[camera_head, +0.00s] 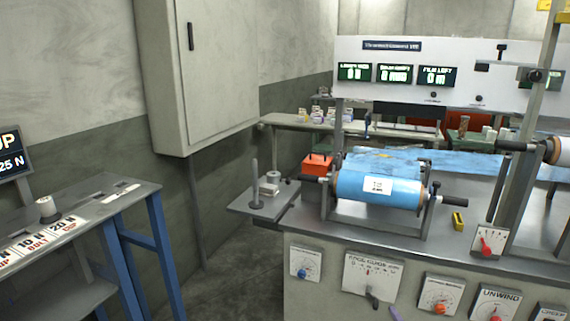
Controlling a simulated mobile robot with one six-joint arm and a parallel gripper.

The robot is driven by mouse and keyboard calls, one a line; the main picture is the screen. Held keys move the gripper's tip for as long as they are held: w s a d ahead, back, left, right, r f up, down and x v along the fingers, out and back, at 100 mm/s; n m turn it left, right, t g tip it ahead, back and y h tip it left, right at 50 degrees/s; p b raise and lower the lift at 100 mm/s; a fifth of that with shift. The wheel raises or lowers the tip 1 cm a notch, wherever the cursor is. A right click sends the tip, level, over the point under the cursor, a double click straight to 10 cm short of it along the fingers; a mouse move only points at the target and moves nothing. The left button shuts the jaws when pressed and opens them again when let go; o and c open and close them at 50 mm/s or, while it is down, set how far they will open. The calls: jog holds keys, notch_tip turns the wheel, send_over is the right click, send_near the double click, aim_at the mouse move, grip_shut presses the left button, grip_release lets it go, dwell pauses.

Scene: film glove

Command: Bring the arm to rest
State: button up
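My arm and gripper do not show in the head view, so I cannot see how the arm is posed or whether it holds anything. The machine bench (460,195) fills the right side. On it a blue film roll (378,187) with a white label lies across a metal cradle.
A grey wall cabinet (200,75) hangs at upper left. A blue-legged stand (95,205) with weight labels is at left. A side shelf (240,203) with an upright post juts from the bench. Knob panels line the bench front. Open floor (225,270) lies between stand and bench.

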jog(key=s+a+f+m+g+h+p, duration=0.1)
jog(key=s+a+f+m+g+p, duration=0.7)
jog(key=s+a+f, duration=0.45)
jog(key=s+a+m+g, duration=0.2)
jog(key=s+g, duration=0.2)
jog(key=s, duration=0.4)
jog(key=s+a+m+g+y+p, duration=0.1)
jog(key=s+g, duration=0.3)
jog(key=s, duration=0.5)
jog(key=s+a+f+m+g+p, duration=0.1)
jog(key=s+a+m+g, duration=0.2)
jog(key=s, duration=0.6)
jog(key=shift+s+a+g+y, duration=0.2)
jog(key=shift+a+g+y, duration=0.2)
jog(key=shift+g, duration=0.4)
